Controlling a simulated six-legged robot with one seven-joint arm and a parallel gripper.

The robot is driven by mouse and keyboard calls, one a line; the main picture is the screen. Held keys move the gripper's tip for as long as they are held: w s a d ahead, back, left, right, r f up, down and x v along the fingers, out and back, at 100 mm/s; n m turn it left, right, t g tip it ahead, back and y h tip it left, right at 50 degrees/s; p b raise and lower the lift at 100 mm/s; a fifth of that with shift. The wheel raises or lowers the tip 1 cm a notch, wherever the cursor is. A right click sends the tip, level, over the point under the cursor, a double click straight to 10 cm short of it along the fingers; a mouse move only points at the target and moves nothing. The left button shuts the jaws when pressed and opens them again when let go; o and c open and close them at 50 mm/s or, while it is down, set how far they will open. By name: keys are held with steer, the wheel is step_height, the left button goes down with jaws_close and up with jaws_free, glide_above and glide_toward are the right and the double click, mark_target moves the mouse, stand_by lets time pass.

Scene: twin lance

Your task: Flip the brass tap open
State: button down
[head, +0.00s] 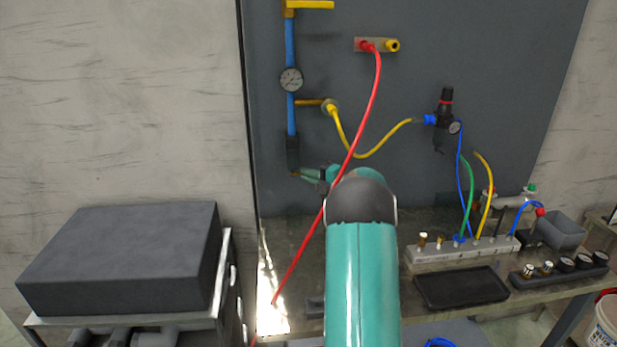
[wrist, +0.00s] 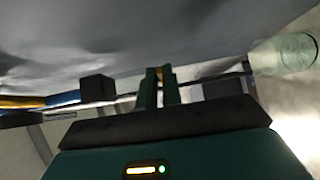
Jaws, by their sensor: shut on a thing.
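My gripper (head: 299,174) reaches left to the foot of the upright pipe on the dark panel, just below its black sleeve (head: 293,152). In the wrist view my gripper's two green fingers (wrist: 160,86) are close together. A small brass-coloured piece (wrist: 160,73) shows between their tips, apparently the brass tap's lever, and the fingers are shut on it. Most of the tap is hidden by the fingers, so its angle cannot be told. Higher on the pipe are a yellow handle (head: 311,5) and a brass side branch (head: 308,102).
A round gauge (head: 291,80) sits on the pipe. A yellow hose (head: 372,153) runs to a black regulator (head: 445,108). The bench holds a grey manifold (head: 462,250) and black tray (head: 461,287). A clear cylinder (wrist: 284,53) is right of my fingers.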

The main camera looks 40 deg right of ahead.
steer(key=c, duration=1.8)
jaws_free()
steer(key=shift+c, duration=0.2)
steer(key=s+d, duration=0.2)
steer(key=s, duration=1.1)
steer(key=shift+s+d, duration=0.3)
steer(key=shift+d, duration=0.1)
